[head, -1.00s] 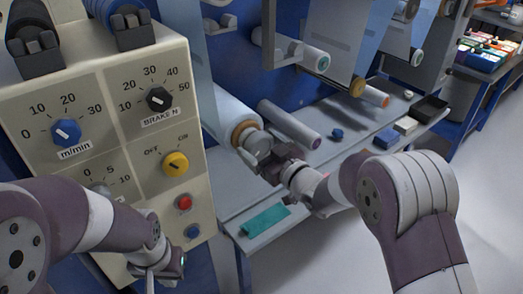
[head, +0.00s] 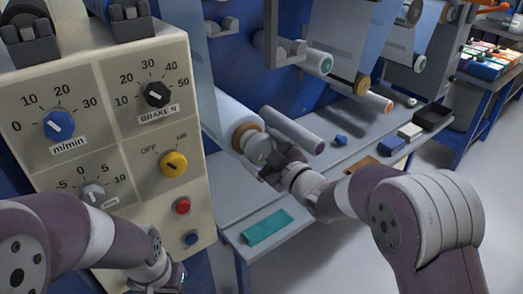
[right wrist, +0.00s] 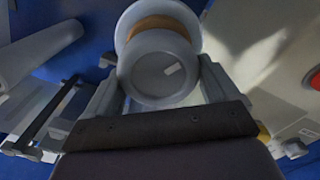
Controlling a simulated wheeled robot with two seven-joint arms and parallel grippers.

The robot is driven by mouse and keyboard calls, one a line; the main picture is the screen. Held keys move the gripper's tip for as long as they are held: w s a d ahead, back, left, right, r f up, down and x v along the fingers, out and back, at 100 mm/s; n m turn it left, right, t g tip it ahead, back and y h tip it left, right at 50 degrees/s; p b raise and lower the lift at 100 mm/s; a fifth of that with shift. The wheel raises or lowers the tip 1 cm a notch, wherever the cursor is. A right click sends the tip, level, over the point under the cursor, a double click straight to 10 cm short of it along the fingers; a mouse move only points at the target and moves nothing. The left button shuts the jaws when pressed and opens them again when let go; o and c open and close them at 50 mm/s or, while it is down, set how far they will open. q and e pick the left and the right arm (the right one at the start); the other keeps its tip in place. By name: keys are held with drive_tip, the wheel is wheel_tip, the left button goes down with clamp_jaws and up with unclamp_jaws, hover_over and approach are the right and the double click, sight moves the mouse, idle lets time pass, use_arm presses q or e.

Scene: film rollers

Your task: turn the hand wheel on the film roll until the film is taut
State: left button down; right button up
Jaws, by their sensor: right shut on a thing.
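The hand wheel (head: 257,150) is a grey round knob on the end of the white film roll (head: 235,112), beside its orange core. My right gripper (head: 268,160) is shut on the hand wheel. In the right wrist view the wheel (right wrist: 160,72) shows its flat face with a short white mark pointing up and right, and the fingers of my gripper (right wrist: 158,92) lie on either side of it. The pale film (head: 201,65) runs up from the roll; its tension cannot be judged. My left gripper (head: 158,278) is low by the panel, its fingers unclear.
A cream control panel (head: 110,110) with dials, a yellow switch and buttons stands at left. A teal cloth (head: 267,227) lies on the grey shelf's front end. Other rollers (head: 292,129) stick out nearby. Blue, white and black boxes (head: 433,113) sit farther right.

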drive_tip(key=o, duration=0.8)
drive_tip(key=p+v, duration=0.2)
drive_tip(key=v, duration=1)
drive_tip(key=shift+s+d, duration=0.15)
drive_tip(key=shift+s, duration=0.2)
drive_tip(key=shift+f, duration=0.1)
